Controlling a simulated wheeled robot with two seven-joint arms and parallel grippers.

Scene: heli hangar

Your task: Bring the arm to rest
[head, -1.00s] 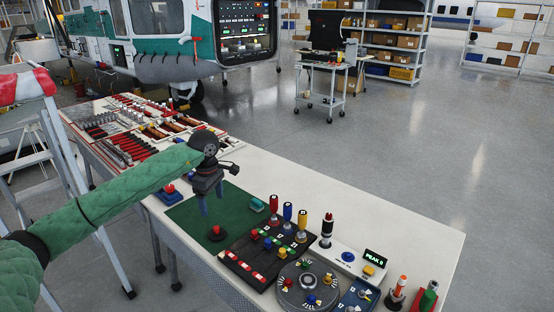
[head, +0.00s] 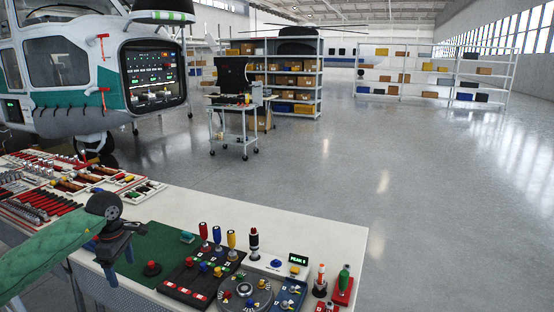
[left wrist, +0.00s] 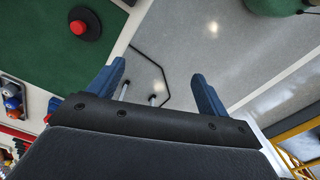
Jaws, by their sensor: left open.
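My left gripper (head: 112,274) is open and empty. In the head view its green-sleeved arm comes in from the lower left. The blue fingertips point down by the left front edge of the green mat (head: 150,246). In the left wrist view the two fingers of the gripper (left wrist: 158,88) are spread apart, with grey floor and thin metal legs visible below and between them. The mat shows at the left there (left wrist: 55,42), with the red button (left wrist: 79,27) on it, apart from the fingers. My right gripper is in neither view.
Tool trays (head: 70,185) lie at the left. A helicopter (head: 65,70) and a cart (head: 232,128) stand behind. Floor at the right is clear.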

